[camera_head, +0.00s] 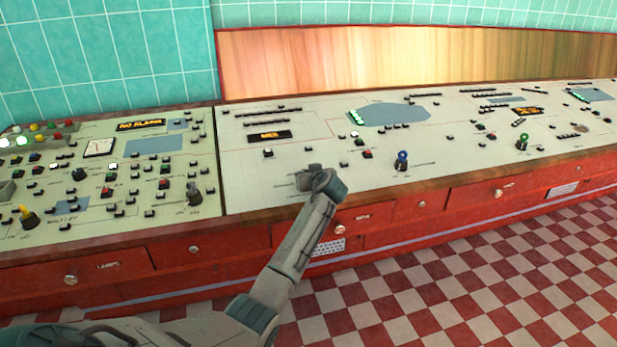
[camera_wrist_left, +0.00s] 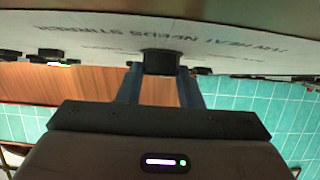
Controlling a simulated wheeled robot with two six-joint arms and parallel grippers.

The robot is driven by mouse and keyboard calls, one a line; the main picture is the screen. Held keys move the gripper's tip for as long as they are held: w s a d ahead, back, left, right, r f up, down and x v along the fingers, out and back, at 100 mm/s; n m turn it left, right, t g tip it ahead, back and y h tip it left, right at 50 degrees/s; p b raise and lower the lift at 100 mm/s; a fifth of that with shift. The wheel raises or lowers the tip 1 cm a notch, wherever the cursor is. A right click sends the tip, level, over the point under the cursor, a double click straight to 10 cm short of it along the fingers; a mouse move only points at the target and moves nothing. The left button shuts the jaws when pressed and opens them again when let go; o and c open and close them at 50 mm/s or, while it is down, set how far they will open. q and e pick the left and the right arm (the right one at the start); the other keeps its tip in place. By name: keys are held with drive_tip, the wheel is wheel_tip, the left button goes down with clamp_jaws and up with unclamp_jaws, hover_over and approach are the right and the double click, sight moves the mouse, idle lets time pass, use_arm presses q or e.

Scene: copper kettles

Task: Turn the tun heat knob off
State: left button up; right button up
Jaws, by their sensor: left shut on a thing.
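My left gripper (camera_head: 306,180) reaches over the front of the middle pale control panel (camera_head: 240,180). In the left wrist view the two fingers of my left gripper (camera_wrist_left: 160,73) stand on either side of a dark knob (camera_wrist_left: 159,61) and are shut on it. Lettering beside the knob reads "tun heat needs stirrer". In the head view the gripper and wrist hide this knob, and its pointer setting cannot be read in either view. My right gripper is not in view.
A blue knob (camera_head: 402,160) and a green knob (camera_head: 522,142) stand upright to the right on the panel. Small buttons dot the panel. The checkered floor (camera_head: 450,270) in front is clear.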

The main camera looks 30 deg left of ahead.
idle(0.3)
use_arm(q)
drive_tip(key=o, duration=1)
drive_tip(key=shift+c, duration=0.2)
drive_tip(key=shift+s+d, duration=0.15)
drive_tip(key=shift+d, duration=0.05)
drive_tip(key=b+v, duration=0.1)
drive_tip(key=v, duration=0.8)
drive_tip(key=shift+s+d+r, duration=0.1)
drive_tip(key=shift+d+r, duration=0.05)
drive_tip(key=shift+d, duration=0.1)
drive_tip(key=shift+s+d+r, duration=0.15)
drive_tip(key=shift+s+d, duration=0.1)
drive_tip(key=shift+s, duration=0.05)
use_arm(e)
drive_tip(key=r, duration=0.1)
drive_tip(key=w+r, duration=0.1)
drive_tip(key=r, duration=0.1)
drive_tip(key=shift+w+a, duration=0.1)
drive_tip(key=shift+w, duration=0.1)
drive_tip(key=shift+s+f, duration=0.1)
